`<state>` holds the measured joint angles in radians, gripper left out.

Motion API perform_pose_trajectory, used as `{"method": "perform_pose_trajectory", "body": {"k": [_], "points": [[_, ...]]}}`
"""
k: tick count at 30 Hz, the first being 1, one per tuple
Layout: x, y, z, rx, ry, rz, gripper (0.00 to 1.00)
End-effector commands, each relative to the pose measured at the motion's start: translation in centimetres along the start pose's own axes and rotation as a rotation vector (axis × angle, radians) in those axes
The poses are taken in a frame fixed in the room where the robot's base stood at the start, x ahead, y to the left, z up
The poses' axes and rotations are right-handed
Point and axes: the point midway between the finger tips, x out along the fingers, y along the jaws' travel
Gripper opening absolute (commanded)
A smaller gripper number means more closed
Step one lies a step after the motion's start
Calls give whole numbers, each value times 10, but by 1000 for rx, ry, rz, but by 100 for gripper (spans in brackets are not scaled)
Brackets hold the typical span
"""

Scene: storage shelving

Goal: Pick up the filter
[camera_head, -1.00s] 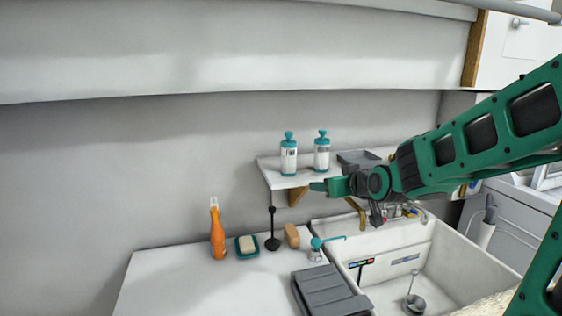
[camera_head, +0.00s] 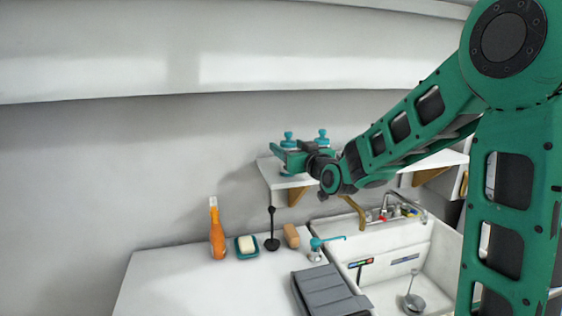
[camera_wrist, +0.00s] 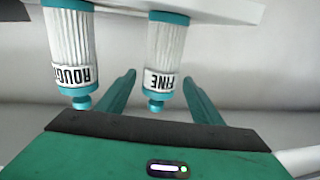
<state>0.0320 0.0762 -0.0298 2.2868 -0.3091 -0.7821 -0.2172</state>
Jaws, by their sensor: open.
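Two white ribbed filters with teal caps stand side by side on the wall shelf. In the camera_head view, the left filter (camera_head: 288,135) is mostly hidden behind my gripper (camera_head: 276,151), and the right filter (camera_head: 323,133) is partly hidden. In the camera_wrist view they hang upside down: one with a label that seems to read FINE (camera_wrist: 166,44), one with a label like ROUGH (camera_wrist: 72,40). My gripper (camera_wrist: 158,78) is open; its two fingers appear on either side of the FINE filter's lower picture part. I see no contact.
The white shelf (camera_head: 276,180) sits on wooden brackets above a sink (camera_head: 395,255) with a faucet (camera_head: 400,205). The counter (camera_head: 170,280) holds an orange bottle (camera_head: 216,232), a soap dish (camera_head: 246,247), a brush (camera_head: 292,236) and a grey rack (camera_head: 325,290).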

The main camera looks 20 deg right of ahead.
Motion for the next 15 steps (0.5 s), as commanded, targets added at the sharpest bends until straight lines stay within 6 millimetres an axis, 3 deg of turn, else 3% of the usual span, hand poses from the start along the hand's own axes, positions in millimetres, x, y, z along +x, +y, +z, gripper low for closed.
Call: {"method": "perform_pose_trajectory", "body": {"k": [9,15], "points": [[41,0,-6,-1,-2,-2,60],[49,0,-6,-1,-1,-1,60]]}}
